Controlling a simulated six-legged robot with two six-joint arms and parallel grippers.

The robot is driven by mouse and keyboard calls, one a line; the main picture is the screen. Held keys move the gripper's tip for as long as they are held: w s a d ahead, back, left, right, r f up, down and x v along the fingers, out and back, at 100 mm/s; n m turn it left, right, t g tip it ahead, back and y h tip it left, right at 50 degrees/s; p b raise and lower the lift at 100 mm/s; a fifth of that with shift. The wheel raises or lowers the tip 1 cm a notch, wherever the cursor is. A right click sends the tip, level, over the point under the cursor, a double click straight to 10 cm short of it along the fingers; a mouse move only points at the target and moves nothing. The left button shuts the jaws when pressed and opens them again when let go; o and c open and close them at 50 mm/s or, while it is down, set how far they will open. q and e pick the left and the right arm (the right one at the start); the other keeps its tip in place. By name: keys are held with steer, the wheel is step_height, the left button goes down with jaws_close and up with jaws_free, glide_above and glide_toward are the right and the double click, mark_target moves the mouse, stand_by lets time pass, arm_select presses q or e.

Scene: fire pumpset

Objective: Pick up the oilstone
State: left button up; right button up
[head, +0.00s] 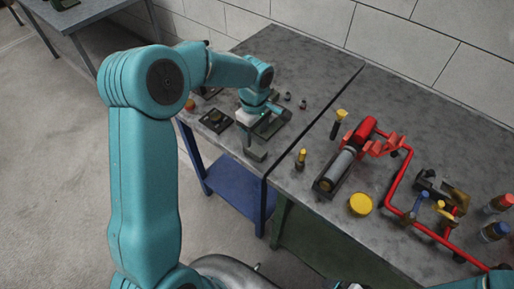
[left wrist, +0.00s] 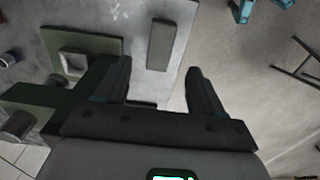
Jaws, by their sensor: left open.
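The oilstone appears to be a plain grey-green rectangular block (left wrist: 161,45) lying flat on the table in the left wrist view. In the head view a small grey block (head: 256,154) near the front table edge looks like the same thing. My left gripper (left wrist: 160,74) is open and empty. Its two fingers point toward the block, which lies beyond the tips and between their lines in the wrist view. In the head view my left gripper (head: 260,132) is low over the table, partly hidden by its own wrist. My right gripper is not in view.
A square piece with an opening (left wrist: 88,64) lies left of the block in the wrist view. A dark tray (head: 217,121) sits left of my gripper. A red pipe assembly (head: 392,190), a yellow disc (head: 360,204) and a grey cylinder (head: 337,169) occupy the right table.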

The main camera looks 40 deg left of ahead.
mark_target(255, 148)
arm_select(q)
steer(key=shift+s+f, duration=0.1)
steer(key=shift+f, duration=0.45)
steer(key=shift+s+a+f, duration=0.1)
steer(key=shift+s+f, duration=0.05)
steer(key=shift+s, duration=0.1)
steer(key=shift+s+f, duration=0.15)
steer(key=shift+f, duration=0.1)
steer(key=f+p, duration=0.1)
steer(key=f, duration=0.1)
steer(key=w+f+p, duration=0.1)
steer(key=f, duration=0.1)
steer(key=shift+d+f, duration=0.15)
steer(key=shift+d, duration=0.05)
steer(key=shift+f, duration=0.25)
steer(key=shift+s+a, duration=0.1)
steer(key=shift+s, duration=0.15)
steer(key=shift+w, duration=0.25)
steer(key=c, duration=0.6)
steer(key=shift+f, duration=0.1)
steer(key=c, duration=0.6)
steer(key=shift+c, duration=0.3)
steer(key=shift+s, duration=0.15)
jaws_close()
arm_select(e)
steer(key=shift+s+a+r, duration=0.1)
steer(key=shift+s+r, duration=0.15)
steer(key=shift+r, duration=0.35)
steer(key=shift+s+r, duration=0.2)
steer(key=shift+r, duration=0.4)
